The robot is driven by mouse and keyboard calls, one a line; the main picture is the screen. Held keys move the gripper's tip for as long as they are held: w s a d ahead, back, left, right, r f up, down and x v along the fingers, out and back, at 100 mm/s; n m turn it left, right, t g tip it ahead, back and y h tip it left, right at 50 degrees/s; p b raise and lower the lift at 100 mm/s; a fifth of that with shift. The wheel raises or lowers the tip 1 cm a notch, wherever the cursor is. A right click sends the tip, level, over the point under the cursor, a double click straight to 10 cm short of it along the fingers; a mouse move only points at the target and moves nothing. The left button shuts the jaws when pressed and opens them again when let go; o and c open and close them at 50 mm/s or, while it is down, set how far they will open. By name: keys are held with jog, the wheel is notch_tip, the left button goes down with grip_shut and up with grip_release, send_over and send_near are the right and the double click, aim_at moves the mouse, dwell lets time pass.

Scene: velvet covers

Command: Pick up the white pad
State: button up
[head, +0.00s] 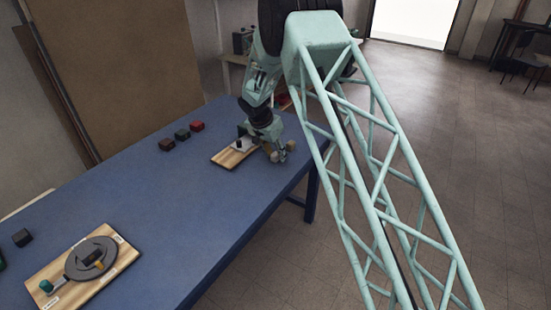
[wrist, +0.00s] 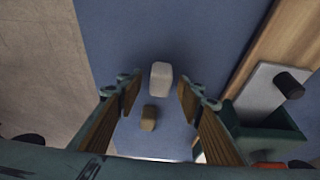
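My gripper (wrist: 158,98) is open, its two wood-faced fingers spread wide apart. In the wrist view a small white block with rounded edges (wrist: 161,78), which looks like the white pad, lies on the blue table beyond the fingertips, within the gap between them. A small tan block (wrist: 148,118) is nearer to the camera, also in the gap. Neither is seen touched by a finger. In the head view my gripper (head: 271,149) is low over the far right part of the table, beside a wooden board; small light shapes around it are hard to tell apart.
The wooden board (wrist: 284,38) carries a white plate (wrist: 259,95) with a black knob, close to the right finger. Red and dark blocks (head: 182,134) lie behind. Another board (head: 62,284) with a round grey device is at front left. The blue table's middle (head: 150,190) is clear.

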aim_at(275, 153)
dwell(0.3)
jog(key=c, duration=0.8)
jog(key=shift+c, duration=0.2)
jog(key=shift+r, duration=0.2)
jog(key=shift+r+p, duration=0.45)
jog(key=shift+r, duration=1.25)
jog(key=s, duration=0.5)
jog(key=s+a+r, duration=0.1)
jog(key=s, duration=0.4)
jog(key=s+a, duration=0.1)
jog(key=s, duration=0.4)
jog(key=shift+s+r, duration=0.15)
jog(key=shift+s, duration=0.25)
jog(key=shift+c, duration=0.2)
